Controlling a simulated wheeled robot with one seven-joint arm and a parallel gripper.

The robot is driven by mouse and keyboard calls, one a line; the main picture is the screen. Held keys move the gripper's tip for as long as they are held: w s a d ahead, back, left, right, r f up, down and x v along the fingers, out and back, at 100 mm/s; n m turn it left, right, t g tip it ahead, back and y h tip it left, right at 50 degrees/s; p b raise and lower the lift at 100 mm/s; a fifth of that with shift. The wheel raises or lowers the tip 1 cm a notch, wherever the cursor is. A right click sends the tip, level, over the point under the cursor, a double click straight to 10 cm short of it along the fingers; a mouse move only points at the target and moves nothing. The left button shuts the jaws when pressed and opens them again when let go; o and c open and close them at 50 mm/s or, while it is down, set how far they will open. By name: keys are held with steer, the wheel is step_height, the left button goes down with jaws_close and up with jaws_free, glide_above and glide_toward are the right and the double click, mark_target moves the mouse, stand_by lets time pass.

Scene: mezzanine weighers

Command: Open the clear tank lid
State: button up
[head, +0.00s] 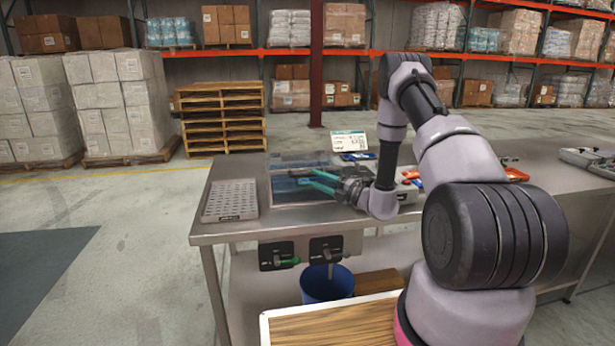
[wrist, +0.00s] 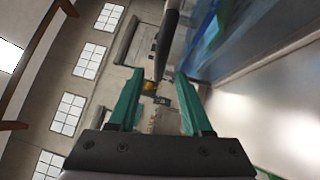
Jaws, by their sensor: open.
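The tank (head: 285,191) is set into the metal bench, a blue-grey rectangle with a pale rim. Its clear lid is hard to separate from the tank, and I cannot tell whether it is raised. My gripper (head: 306,177) has teal fingers and reaches over the tank from the right, fingers pointing left. It is open, with nothing visibly held. In the wrist view, the fingers of my gripper (wrist: 158,78) stand apart. A dark bar (wrist: 165,42) shows beyond and between them; I cannot tell if it is a handle. A pale, glossy surface fills the right side there.
A grey perforated tray (head: 231,199) lies left of the tank on the bench (head: 224,228). A small sign (head: 348,141) stands behind. A blue bin (head: 327,284) sits below. A green-handled control (head: 280,257) is on the bench front. Open floor lies to the left.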

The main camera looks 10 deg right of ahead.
mark_target(308, 175)
steer(key=shift+x, duration=2.35)
jaws_close()
